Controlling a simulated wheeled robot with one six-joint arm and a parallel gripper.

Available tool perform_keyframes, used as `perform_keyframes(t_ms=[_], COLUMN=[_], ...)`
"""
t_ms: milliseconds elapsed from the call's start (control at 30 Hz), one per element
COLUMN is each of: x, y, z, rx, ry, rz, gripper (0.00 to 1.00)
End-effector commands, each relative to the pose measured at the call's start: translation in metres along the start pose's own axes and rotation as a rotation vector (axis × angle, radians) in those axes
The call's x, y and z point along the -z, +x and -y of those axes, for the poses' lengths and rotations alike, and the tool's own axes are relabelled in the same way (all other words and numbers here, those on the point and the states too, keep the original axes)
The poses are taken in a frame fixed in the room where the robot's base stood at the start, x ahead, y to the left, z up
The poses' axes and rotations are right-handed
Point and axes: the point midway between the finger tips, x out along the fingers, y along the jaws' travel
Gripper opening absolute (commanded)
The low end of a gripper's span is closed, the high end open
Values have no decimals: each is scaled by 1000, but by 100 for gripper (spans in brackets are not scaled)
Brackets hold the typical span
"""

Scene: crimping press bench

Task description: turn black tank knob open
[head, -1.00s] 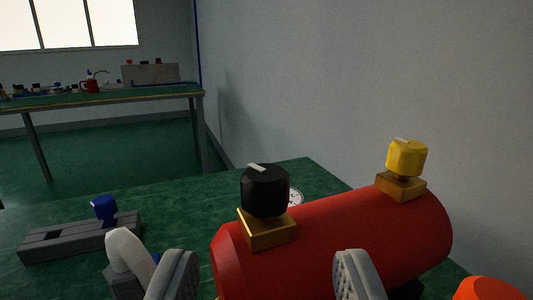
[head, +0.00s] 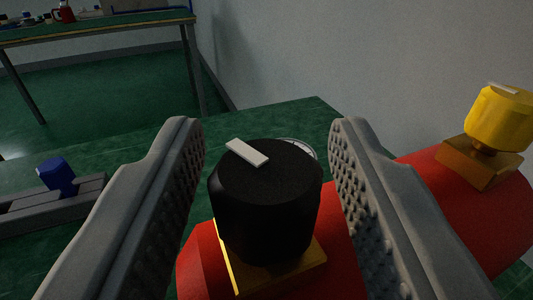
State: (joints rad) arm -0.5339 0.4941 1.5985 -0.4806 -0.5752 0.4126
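The black knob (head: 265,200) stands upright on a brass base (head: 312,264) on top of the red tank (head: 410,205). A white mark (head: 247,152) on its top points toward the upper left. My gripper (head: 268,135) is open, with one grey ridged finger on the left of the knob and one on the right. Gaps show between the knob and both fingers. Part of the tank is hidden behind the fingers.
A yellow knob (head: 500,118) sits on a second brass base at the tank's right end. A round gauge (head: 299,147) shows behind the black knob. A grey fixture with a blue knob (head: 57,175) lies left. A grey wall rises behind.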

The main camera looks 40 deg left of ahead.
Motion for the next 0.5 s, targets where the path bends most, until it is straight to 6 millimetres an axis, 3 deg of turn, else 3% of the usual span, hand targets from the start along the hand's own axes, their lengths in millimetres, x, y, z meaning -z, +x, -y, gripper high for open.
perform_keyframes(t_ms=[33, 167, 200, 500], x=[0, 0, 0, 1], y=[0, 0, 0, 0], z=[0, 0, 0, -1], rx=[0, 0, 0, 54], ry=[0, 0, 0, -3], rz=[0, 0, 0, -6], gripper=[31, 6, 3, 4])
